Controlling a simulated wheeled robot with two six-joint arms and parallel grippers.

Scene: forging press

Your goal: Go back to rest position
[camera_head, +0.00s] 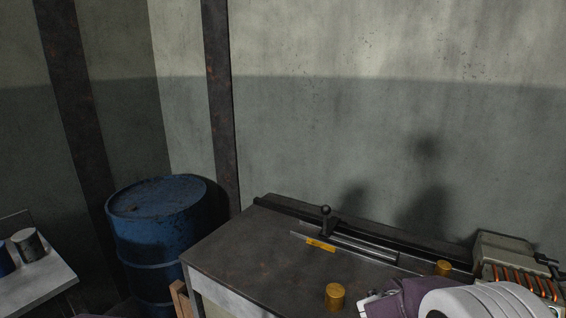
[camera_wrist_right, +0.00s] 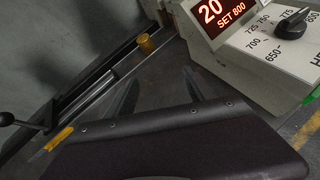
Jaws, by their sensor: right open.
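My right arm comes in at the lower right of the head view, with a purple cover on its wrist part. In the right wrist view my right gripper (camera_wrist_right: 160,92) is open and empty, its two dark fingers apart beyond the dark cover. One brass cylinder (camera_head: 335,296) stands on the bench near its front, left of my right arm. A second brass cylinder (camera_head: 443,268) is farther back by the rail and also shows in the wrist view (camera_wrist_right: 146,43). My left gripper is not in view.
The grey bench (camera_head: 236,246) carries a metal rail with a black-knobbed lever (camera_head: 326,218) and a yellow label. A heater box (camera_head: 505,252) with glowing coils stands right; its display (camera_wrist_right: 217,14) reads 20, SET 800. A blue barrel (camera_head: 158,235) stands left, near a side table (camera_head: 38,285).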

